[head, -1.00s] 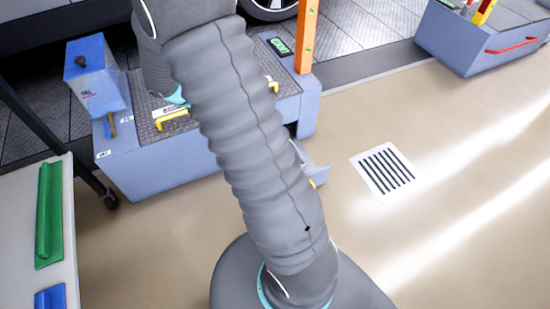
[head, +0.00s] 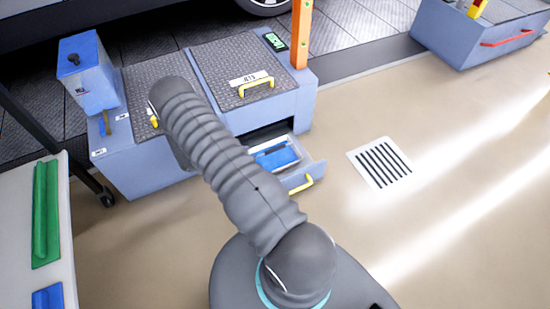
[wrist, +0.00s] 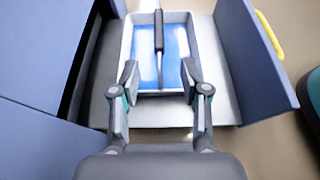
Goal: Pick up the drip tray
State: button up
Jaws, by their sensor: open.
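The drip tray appears to be the shallow pale-rimmed tray with a blue inside (wrist: 179,40), lying in an open drawer (head: 307,176). It also shows in the head view (head: 281,158). A dark bar (wrist: 158,30) runs lengthwise over its middle; I cannot tell whether it is attached. My gripper (wrist: 159,76) is open and empty, with its two fingers spread over the tray's near part, on either side of the bar's line. I cannot tell whether they touch the tray. In the head view my gripper is hidden behind my arm.
The drawer front has a yellow handle (head: 303,185) and stands out from the blue cabinet (head: 140,170). A blue container (head: 88,75) stands on the cabinet's left end. A green item lies on the pale cart top at left. The floor around the grate (head: 380,162) is clear.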

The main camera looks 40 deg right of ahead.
aim_at(272, 149)
jog(key=x, duration=0.8)
jog(key=shift+s+d+f, duration=0.1)
jog(key=shift+s+d, duration=0.05)
jog(key=shift+d, duration=0.1)
jog(key=shift+r+p+x, duration=0.15)
jog(key=shift+x, duration=1.15)
jog(key=shift+r+p+x, duration=0.1)
jog(key=shift+p+x, duration=0.05)
jog(key=shift+x, duration=1.15)
jog(key=shift+d, duration=0.15)
grip_shut()
